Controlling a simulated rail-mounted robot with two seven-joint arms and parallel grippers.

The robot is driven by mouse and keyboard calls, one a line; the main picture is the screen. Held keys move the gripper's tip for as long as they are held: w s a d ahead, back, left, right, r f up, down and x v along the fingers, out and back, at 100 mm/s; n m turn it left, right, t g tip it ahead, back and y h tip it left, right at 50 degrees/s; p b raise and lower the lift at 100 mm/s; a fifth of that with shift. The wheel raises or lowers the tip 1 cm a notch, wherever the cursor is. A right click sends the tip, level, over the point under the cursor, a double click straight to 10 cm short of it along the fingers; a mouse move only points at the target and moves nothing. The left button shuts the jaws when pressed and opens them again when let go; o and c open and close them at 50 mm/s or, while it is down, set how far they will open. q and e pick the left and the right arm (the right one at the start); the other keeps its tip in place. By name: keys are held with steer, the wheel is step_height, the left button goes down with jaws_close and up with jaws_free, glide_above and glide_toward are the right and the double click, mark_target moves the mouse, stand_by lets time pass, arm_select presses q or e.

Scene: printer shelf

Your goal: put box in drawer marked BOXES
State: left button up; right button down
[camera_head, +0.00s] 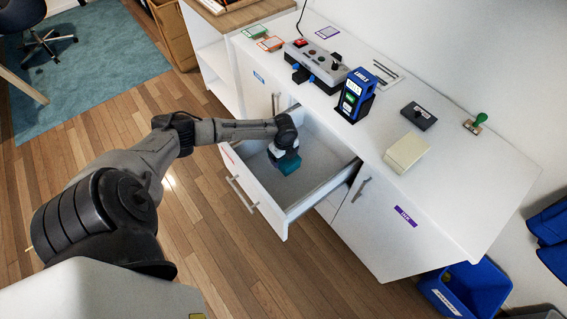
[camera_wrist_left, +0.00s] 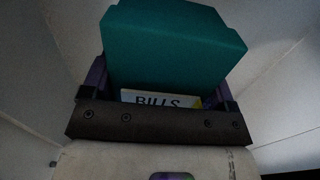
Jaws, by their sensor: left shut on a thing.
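A teal box (camera_wrist_left: 172,48) fills the top of the left wrist view, with a white label (camera_wrist_left: 160,99) reading BILLS. My left gripper (camera_head: 286,156) is shut on this box. In the head view, the teal box (camera_head: 289,166) hangs below my gripper, within the walls of the open white drawer (camera_head: 325,150). I cannot tell whether the box touches the drawer floor. The drawer front has a bar handle and a red label (camera_head: 228,153) too small to read. My right gripper is not in view.
The white countertop holds a grey control box (camera_head: 318,62), a blue label printer (camera_head: 355,94), a cream box (camera_head: 407,152), a dark ink pad (camera_head: 418,116) and a green-handled stamp (camera_head: 475,123). A purple label (camera_head: 406,216) marks the right cabinet door. A blue bin (camera_head: 470,288) stands on the floor.

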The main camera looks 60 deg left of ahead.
arm_select(q)
steer(key=shift+a+f, duration=0.15)
steer(key=shift+f, duration=0.1)
steer(key=shift+f+b, duration=0.9)
steer(key=shift+f, duration=0.95)
steer(key=shift+f, duration=0.15)
steer(key=o, duration=0.8)
